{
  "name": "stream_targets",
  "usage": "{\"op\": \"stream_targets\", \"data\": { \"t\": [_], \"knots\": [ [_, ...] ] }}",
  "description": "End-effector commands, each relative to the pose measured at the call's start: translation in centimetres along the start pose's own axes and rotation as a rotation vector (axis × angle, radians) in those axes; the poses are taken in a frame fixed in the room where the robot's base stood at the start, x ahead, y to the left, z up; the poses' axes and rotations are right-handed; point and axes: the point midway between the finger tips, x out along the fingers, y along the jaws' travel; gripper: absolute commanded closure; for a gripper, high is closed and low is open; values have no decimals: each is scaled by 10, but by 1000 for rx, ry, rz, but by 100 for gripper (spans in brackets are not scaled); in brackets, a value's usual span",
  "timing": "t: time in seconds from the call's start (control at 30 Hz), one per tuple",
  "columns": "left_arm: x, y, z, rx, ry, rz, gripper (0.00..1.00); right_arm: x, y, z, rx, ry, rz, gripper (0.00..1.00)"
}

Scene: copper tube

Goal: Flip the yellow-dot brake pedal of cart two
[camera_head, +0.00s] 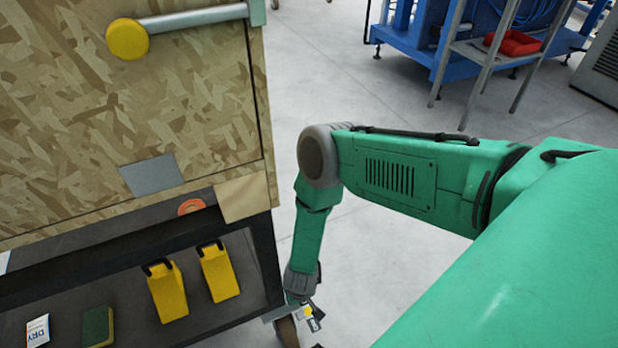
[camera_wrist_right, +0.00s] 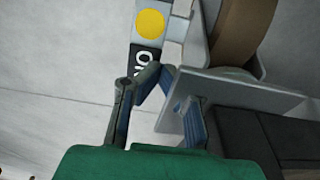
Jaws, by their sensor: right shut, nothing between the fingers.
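The brake pedal with the yellow dot (camera_wrist_right: 150,23) is at the top centre of the right wrist view, beside a caster wheel (camera_wrist_right: 243,32). Its black part has white lettering that looks like "ON". In the head view the pedal (camera_head: 308,313) shows small at the cart's lower corner. My right gripper (camera_wrist_right: 147,82) is shut and empty, its fingertips close to the pedal's lettered end; I cannot tell whether they touch it. In the head view my right arm reaches down beside the cart (camera_head: 262,262). My left gripper is out of view.
A chipboard box (camera_head: 130,130) stands above. A blue frame (camera_head: 420,40) and a red tray (camera_head: 513,43) are at the back. Grey floor lies clear between.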

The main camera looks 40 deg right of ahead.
Motion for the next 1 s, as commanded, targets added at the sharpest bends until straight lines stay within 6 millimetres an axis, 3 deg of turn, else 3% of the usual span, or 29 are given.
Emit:
{"op": "stream_targets", "data": {
  "t": [1.0],
  "knots": [
    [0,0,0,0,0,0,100,16,0,3,0,-2,0,100]
  ]
}}
